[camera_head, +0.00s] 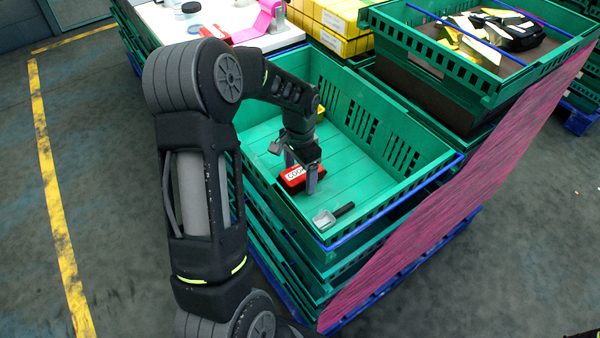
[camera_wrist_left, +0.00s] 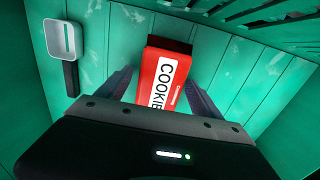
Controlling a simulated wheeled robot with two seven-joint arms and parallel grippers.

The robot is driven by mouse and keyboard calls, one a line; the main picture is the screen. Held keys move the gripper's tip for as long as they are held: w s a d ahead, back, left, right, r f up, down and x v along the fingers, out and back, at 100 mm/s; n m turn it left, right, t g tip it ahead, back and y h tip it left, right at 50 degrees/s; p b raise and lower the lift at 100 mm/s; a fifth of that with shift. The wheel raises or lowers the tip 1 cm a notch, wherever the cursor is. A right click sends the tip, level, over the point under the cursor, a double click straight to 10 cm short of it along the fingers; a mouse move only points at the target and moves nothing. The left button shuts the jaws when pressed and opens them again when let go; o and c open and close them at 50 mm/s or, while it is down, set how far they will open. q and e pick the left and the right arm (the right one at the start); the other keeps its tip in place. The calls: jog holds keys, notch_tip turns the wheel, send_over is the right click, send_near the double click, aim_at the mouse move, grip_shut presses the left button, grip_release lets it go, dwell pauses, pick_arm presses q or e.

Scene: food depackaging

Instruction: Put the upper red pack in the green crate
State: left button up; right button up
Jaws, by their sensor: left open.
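A red cookie pack (camera_head: 293,176) lies on the floor of the green crate (camera_head: 408,191), on its near left side. In the left wrist view the red pack (camera_wrist_left: 168,80) shows its white "COOKIE" label. My left gripper (camera_head: 301,172) is inside the crate, low over the pack. In the wrist view my left gripper's fingers (camera_wrist_left: 160,88) are apart, one on each side of the pack, with gaps visible. The pack's near end is hidden behind the gripper body. My right gripper is not in view.
A scoop with a black handle (camera_head: 333,215) lies in the same crate near its front corner. Another green crate (camera_head: 480,82) with mixed packs stands at the upper right. Yellow boxes (camera_head: 330,25) and a white table (camera_head: 158,22) stand behind. Most of the crate floor is bare.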

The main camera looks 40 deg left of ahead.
aim_at(300, 171)
pick_arm(q)
notch_tip(300, 171, up, 12)
dwell(0.4)
dwell(0.5)
